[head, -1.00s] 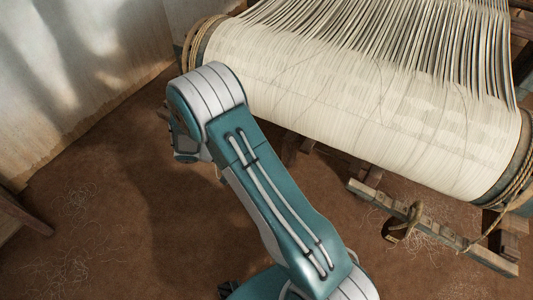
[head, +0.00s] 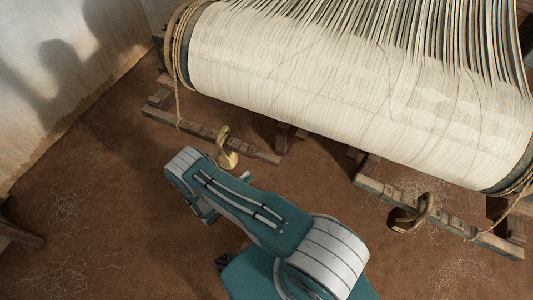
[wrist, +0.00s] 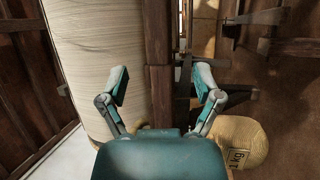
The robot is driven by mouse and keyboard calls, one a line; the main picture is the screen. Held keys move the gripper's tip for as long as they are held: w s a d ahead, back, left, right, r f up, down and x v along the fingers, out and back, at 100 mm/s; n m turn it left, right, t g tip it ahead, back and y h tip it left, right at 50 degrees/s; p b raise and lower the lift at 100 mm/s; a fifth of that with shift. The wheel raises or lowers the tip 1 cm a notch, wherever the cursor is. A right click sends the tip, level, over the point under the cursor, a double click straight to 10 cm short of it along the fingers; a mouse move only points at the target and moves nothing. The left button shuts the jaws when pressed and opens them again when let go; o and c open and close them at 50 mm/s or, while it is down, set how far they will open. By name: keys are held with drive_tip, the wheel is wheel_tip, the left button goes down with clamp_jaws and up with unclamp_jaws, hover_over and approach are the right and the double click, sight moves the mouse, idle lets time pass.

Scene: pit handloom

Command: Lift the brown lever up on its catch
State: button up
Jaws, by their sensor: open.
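I cannot make out the brown lever there.
The cloth roll (head: 340,85) with its threads fills the upper right of the head view. Ropes (head: 178,60) hang at its ends. The earth floor (head: 110,200) is largely free, with loose thread. A labelled sack (wrist: 238,142) shows in the wrist view.

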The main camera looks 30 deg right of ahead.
sight(268, 158)
drive_tip(key=x, duration=1)
drive_tip(key=shift+d, duration=0.35)
drive_tip(key=shift+a, duration=0.1)
clamp_jaws()
